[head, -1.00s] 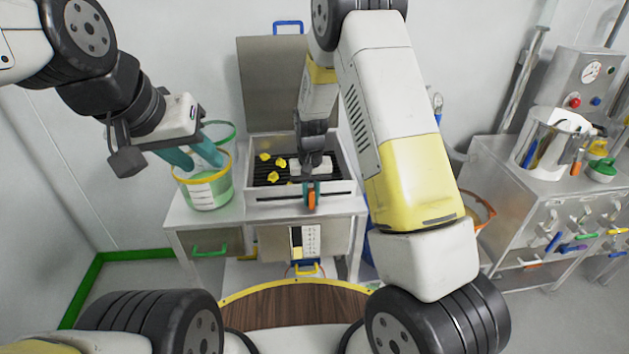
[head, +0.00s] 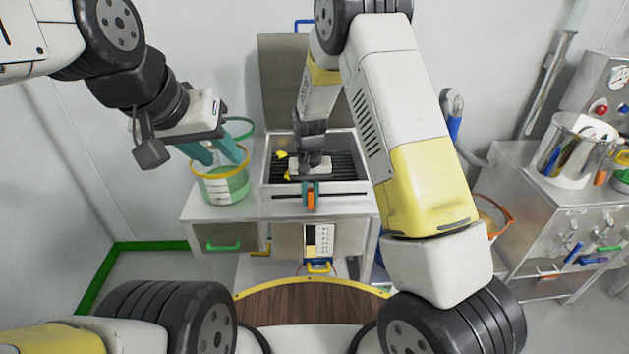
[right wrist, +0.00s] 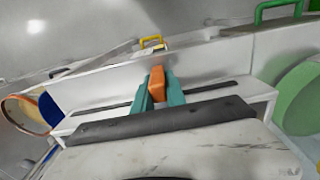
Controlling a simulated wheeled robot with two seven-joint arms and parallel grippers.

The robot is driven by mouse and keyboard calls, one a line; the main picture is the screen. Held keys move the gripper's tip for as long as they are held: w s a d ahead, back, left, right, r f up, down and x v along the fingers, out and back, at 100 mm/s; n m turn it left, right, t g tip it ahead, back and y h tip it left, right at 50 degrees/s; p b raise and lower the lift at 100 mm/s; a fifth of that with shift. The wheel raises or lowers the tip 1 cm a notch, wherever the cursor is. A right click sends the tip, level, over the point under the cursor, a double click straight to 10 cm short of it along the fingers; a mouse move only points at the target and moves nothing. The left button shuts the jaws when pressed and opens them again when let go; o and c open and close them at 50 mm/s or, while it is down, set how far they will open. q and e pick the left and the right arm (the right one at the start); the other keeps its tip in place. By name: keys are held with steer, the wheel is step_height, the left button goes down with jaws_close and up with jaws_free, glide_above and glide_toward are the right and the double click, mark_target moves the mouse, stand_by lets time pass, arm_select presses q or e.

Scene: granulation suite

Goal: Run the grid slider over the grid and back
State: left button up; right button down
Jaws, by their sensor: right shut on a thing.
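The grid (head: 344,164) shows as dark bars inside a metal box (head: 268,187) on the bench. A few yellow lumps (head: 281,155) show at its left; my right arm hides part of the grid. The grid slider's orange handle (head: 310,200) stands at the box's front, near the middle of a dark slot. My right gripper (head: 310,187) is shut on this handle. The right wrist view shows the orange handle (right wrist: 155,82) between the teal fingers (right wrist: 157,93). My left gripper (head: 221,154) is open and appears empty, over a bucket.
The green bucket (head: 222,188) with a yellow rim stands left of the box. A raised metal panel (head: 285,80) is behind the box. A steel pot (head: 567,150) with tools stands on the right-hand cabinet (head: 500,170). An orange-rimmed container (head: 497,212) is beside that cabinet.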

steer(key=shift+s+a+r, duration=0.1)
steer(key=shift+a, duration=5)
steer(key=shift+w+d, duration=0.15)
steer(key=shift+d, duration=3.4)
steer(key=shift+w+d, duration=0.15)
steer(key=shift+d, duration=3.35)
steer(key=shift+w+d, duration=0.2)
steer(key=shift+d, duration=5.85)
steer(key=c, duration=1.3)
jaws_free()
steer(key=shift+s, duration=0.1)
